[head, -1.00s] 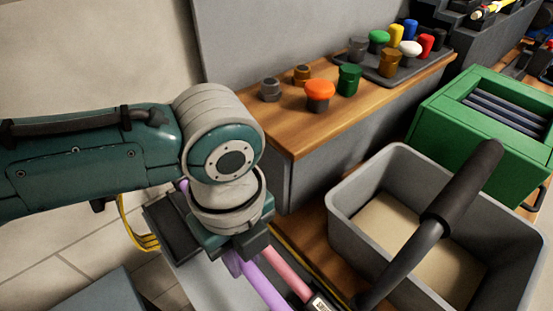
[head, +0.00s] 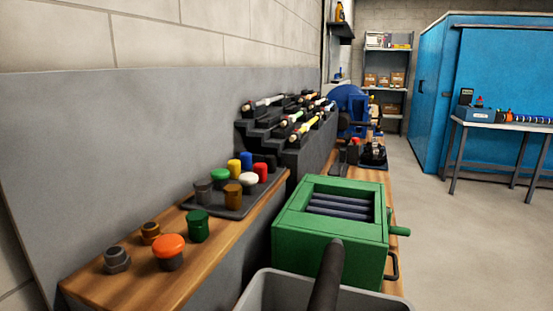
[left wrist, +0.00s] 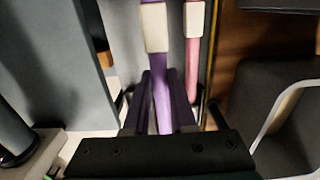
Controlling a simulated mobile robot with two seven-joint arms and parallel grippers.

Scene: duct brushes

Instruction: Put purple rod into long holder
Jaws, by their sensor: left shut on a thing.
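My left gripper (left wrist: 161,80) shows in the left wrist view, its dark fingers shut around a purple rod (left wrist: 162,105). The rod runs up the picture between the fingers and has a cream band (left wrist: 154,28) beyond them. A pink rod (left wrist: 192,70) with a similar cream band lies beside it on the right, apart from the fingers. In the head view, a dark stepped rack (head: 258,133) against the wall carries several brush-like rods; I cannot tell which part is the long holder. My left gripper, the purple rod and my right gripper are outside the head view.
A wooden ledge (head: 120,292) holds several coloured knobs and a dark tray (head: 232,212). A green box (head: 328,236) with dark rollers stands right of it. A grey bin (head: 262,290) with a dark handle (head: 326,280) is in front.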

